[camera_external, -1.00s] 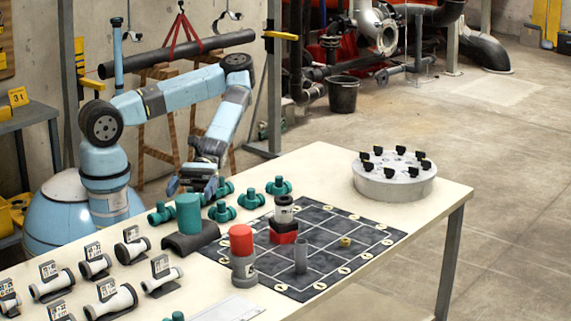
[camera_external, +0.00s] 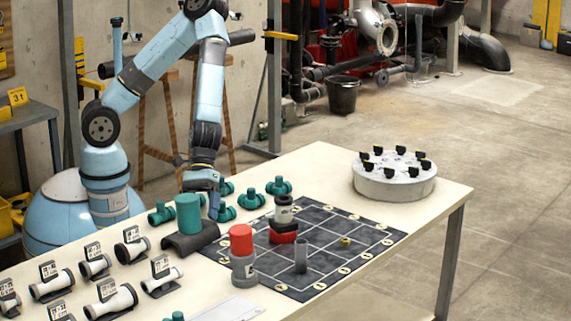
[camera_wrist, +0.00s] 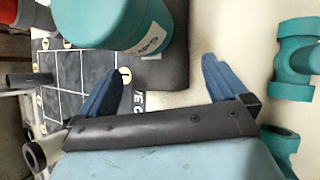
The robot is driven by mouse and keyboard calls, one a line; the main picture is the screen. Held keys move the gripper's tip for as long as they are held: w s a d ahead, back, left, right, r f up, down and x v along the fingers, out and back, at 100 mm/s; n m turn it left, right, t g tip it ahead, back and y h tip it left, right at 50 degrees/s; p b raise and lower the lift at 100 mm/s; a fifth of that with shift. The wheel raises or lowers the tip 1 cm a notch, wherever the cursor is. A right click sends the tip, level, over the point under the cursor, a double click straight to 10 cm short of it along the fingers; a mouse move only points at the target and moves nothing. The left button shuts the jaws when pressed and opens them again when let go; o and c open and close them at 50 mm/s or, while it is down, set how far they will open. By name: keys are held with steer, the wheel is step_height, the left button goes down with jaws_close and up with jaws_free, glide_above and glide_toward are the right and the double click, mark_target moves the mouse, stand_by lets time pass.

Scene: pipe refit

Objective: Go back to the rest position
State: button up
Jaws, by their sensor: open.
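My gripper (camera_wrist: 165,85) is open in the wrist view, with two blue fingers spread apart and nothing between them. The green cylinder stands on a dark grey saddle piece (camera_external: 190,241). In the wrist view the green cylinder (camera_wrist: 105,20) is beyond the left finger, with a white label on its side. My fingertips are partly hidden in the external view.
Several green pipe fittings (camera_external: 251,199) lie close to my gripper. The dark grid mat (camera_external: 325,258) holds a red and black stack (camera_external: 283,225) and a grey tube (camera_external: 301,256). A red-topped cylinder (camera_external: 243,262) stands at its left. A round grey holder (camera_external: 394,184) sits far right, with bare table between.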

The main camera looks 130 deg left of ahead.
steer(key=shift+s+a+r+m+g+y, duration=0.1)
steer(key=shift+s+a+m+g+y, duration=0.2)
steer(key=shift+s+a+m+y, duration=0.35)
steer(key=s+a+r+m+y, duration=0.4)
steer(key=s+r+m+y, duration=0.45)
steer(key=r, duration=0.65)
steer(key=s+d+r+m+t+h, duration=0.1)
steer(key=s+d+r+m+h, duration=0.1)
steer(key=s+r+m, duration=0.7)
steer(key=s+r+h, duration=0.1)
steer(key=s+r, duration=0.5)
steer(key=s, duration=0.3)
steer(key=shift+s+m+t+h, duration=0.3)
steer(key=shift+s+t+h, duration=0.05)
steer(key=shift+t+h, duration=0.05)
steer(key=shift+d, duration=0.1)
